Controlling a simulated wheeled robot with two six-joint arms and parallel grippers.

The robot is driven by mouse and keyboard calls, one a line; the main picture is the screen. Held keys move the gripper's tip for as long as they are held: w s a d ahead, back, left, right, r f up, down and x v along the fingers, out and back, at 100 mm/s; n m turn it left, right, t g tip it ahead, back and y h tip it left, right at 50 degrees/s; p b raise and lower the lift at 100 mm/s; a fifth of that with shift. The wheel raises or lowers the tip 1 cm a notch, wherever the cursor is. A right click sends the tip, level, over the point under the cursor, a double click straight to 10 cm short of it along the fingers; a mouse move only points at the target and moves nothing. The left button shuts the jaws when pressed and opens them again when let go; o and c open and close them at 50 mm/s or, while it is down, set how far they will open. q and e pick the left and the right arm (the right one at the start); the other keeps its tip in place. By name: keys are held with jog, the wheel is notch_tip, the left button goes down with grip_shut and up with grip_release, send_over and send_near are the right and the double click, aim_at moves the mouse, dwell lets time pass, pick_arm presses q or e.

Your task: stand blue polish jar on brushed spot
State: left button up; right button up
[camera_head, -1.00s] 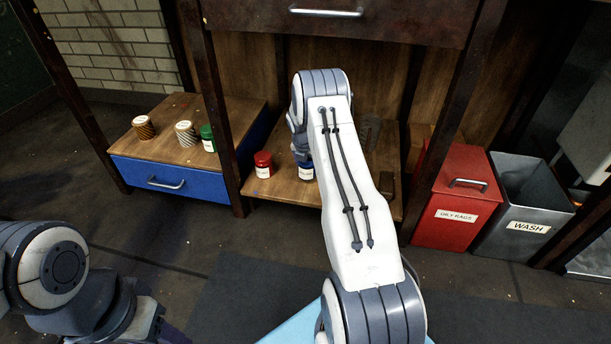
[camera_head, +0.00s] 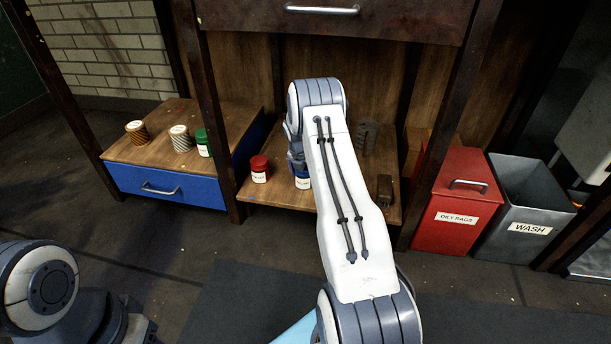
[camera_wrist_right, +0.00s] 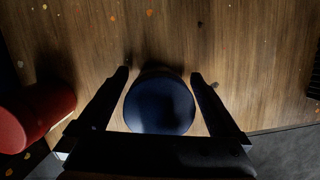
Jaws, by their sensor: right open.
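The blue polish jar (camera_head: 303,180) stands on the wooden shelf under the bench, partly hidden by my right arm. The right wrist view shows its round dark blue top (camera_wrist_right: 160,104). My right gripper (camera_wrist_right: 160,74) is open, with one finger on each side of the jar; I cannot tell whether they touch it. In the head view the fingers are hidden behind my arm. I cannot make out the brushed spot. My left arm shows at the lower left, its gripper out of view.
A red jar (camera_head: 260,169) stands just left of the blue one. A brown block or brush (camera_head: 384,191) and a dark grey object (camera_head: 368,137) lie to the right. A green jar (camera_head: 203,143) stands on the left shelf. Dark bench posts (camera_head: 216,110) flank the shelf.

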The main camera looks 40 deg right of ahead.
jog(key=p+v, duration=0.7)
jog(key=v, duration=0.4)
jog(key=shift+a+r, duration=0.15)
jog(key=shift+r, duration=0.25)
jog(key=s+a+r+m+y, duration=0.15)
jog(key=a+r, duration=0.35)
jog(key=a, duration=0.5)
jog(key=s+a+r+m, duration=0.3)
jog(key=a+r, duration=0.1)
jog(key=a, duration=0.6)
jog(key=s+a+r+m+y, duration=0.1)
jog(key=s+a+r+m, duration=0.3)
jog(key=a, duration=0.5)
jog(key=s+a+r+m, duration=0.3)
jog(key=s+a+r, duration=0.2)
jog(key=s+a, duration=0.45)
jog(key=s+a+m+g+y, duration=0.1)
jog(key=s+m, duration=0.4)
jog(key=s, duration=1.2)
jog(key=shift+a+r+g, duration=0.25)
jog(key=shift+a+g, duration=0.05)
jog(key=shift+a, duration=0.4)
jog(key=shift+r, duration=0.1)
notch_tip(320, 180, up, 54)
jog(key=p, duration=5.3)
jog(key=shift+p, duration=0.4)
